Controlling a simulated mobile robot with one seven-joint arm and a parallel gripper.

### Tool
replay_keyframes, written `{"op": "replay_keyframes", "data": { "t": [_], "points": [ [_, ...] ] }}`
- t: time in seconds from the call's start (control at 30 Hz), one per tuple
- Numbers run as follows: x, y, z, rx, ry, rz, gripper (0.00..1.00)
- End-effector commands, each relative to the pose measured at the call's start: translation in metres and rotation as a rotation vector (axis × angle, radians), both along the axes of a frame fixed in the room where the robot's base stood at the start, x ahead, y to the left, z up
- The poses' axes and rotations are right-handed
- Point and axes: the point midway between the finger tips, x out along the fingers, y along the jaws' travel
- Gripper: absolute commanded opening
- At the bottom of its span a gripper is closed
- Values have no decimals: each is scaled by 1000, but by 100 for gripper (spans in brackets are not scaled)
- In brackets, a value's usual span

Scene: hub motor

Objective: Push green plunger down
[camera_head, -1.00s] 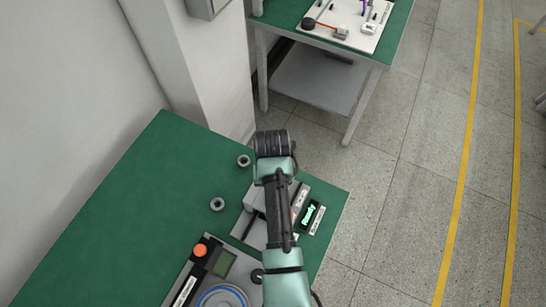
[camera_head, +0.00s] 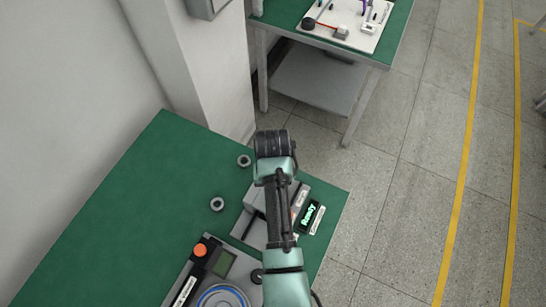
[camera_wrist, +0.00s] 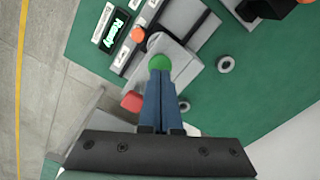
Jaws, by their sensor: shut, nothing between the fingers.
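The round green plunger (camera_wrist: 160,62) shows in the wrist view at the tips of my gripper's fingers. My gripper (camera_wrist: 160,77) is shut and empty, with its blue fingers together and pointing at the plunger. The tips overlap the plunger's near edge in the picture; I cannot tell whether they touch it. The plunger belongs to a grey device (camera_wrist: 187,40). In the head view my arm covers the plunger and the fingers, and part of the grey device (camera_head: 250,228) shows beside the arm.
A lit "Ready" display (camera_head: 310,216) and an orange button (camera_wrist: 138,34) sit beside the device. A red part (camera_wrist: 132,101) is near my fingers. Two metal rings (camera_head: 244,160) (camera_head: 217,204) lie on the green table (camera_head: 150,190). A console with an orange knob (camera_head: 200,250) stands at the front.

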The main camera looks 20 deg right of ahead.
Motion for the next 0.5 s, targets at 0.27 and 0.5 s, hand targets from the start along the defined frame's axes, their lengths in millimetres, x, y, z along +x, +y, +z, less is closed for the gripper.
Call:
{"op": "replay_keyframes", "data": {
  "t": [0.27, 0.5],
  "points": [
    [0, 0, 0, 0, 0, 0, 0],
    [0, 0, -5, 0, 0, 0, 0]
  ]
}}
